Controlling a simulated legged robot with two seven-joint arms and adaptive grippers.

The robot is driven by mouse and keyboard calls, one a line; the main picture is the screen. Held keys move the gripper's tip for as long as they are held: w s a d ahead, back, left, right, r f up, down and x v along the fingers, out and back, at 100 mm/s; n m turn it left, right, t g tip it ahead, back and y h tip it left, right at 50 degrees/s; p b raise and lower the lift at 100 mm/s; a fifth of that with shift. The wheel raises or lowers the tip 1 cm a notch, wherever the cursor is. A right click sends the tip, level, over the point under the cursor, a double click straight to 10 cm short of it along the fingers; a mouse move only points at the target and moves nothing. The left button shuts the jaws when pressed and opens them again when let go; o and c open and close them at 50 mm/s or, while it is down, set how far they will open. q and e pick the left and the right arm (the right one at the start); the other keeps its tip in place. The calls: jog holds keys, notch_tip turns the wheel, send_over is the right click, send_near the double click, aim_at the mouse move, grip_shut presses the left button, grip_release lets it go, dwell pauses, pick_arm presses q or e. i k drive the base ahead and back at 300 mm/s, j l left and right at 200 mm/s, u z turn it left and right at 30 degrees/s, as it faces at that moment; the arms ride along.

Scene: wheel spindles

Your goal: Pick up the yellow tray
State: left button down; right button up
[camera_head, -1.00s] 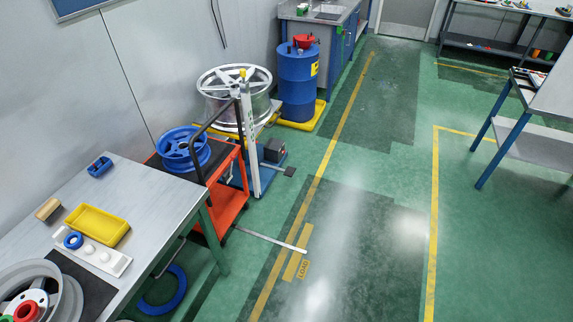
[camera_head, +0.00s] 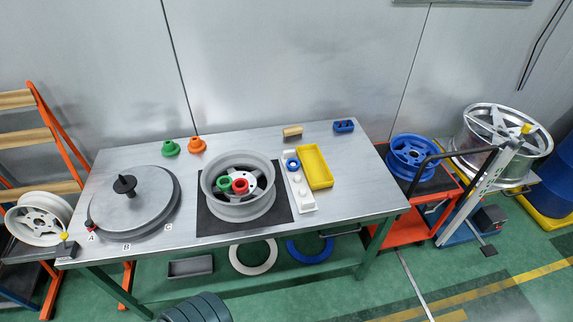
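The yellow tray (camera_head: 316,183) is a shallow rectangular tray, empty as far as I can see. It lies on the right part of the grey workbench (camera_head: 240,146), just right of a white holder strip (camera_head: 301,199) with a blue ring (camera_head: 292,164) on it. Neither of my grippers shows in the head view.
A silver wheel (camera_head: 225,207) with red and green parts sits on a black mat left of the strip. A wooden block (camera_head: 292,132) and a blue block (camera_head: 344,126) lie behind the tray. A red cart (camera_head: 412,226) with a blue wheel stands right of the bench.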

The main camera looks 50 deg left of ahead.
aim_at(318, 174)
jog(key=u, duration=1.3)
jog(key=i+l, duration=0.1)
jog(key=l, duration=0.1)
